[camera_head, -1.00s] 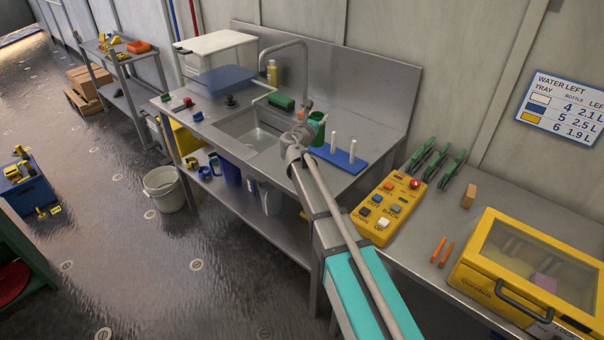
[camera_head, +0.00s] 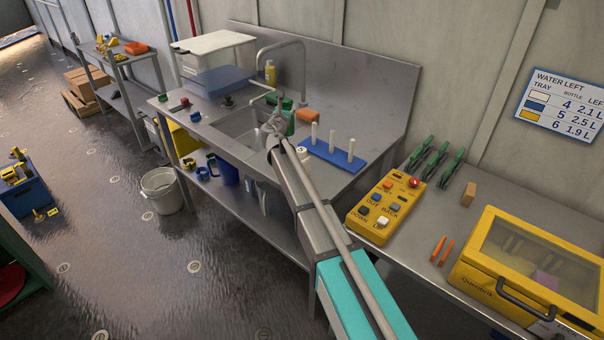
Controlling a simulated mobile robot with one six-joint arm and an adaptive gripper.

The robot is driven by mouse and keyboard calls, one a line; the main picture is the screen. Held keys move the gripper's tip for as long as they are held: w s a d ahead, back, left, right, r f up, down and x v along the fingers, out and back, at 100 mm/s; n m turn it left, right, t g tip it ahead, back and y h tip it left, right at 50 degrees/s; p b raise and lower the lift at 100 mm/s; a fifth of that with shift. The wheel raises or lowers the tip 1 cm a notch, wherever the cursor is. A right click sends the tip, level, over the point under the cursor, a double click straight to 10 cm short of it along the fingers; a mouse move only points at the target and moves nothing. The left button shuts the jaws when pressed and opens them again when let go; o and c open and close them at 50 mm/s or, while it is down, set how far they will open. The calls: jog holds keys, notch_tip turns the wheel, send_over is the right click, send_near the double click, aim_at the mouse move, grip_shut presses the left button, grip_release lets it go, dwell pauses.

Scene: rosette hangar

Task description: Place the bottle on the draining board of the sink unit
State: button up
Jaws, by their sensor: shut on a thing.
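My gripper (camera_head: 277,121) is over the right part of the sink basin (camera_head: 232,127). It is shut on a green bottle (camera_head: 291,121), which is partly hidden behind my gripper and wrist. I cannot tell whether the bottle touches a surface. The steel sink unit (camera_head: 335,183) has a flat top on both sides of the basin. A blue peg rack (camera_head: 322,153) with white pegs stands on its right side.
An orange block (camera_head: 307,115) lies behind the rack. A tap (camera_head: 303,72) and a small yellow bottle (camera_head: 270,72) stand at the back. A blue tray (camera_head: 221,80) and a pale bin (camera_head: 213,45) are at the left. A yellow control box (camera_head: 384,204) is at the right.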

jog(key=shift+f, duration=0.15)
notch_tip(320, 180, down, 6)
jog(key=b, duration=0.6)
dwell(0.5)
jog(key=shift+f+b, duration=1.9)
jog(key=shift+b, duration=0.1)
jog(key=shift+f, duration=0.1)
jog(key=o, duration=1)
jog(key=shift+s+r, duration=0.15)
jog(key=shift+r, duration=0.05)
jog(key=s, duration=0.4)
jog(key=s+a, duration=0.1)
jog(key=s, duration=0.6)
jog(key=shift+s+a, duration=0.25)
jog(key=shift+s, duration=0.1)
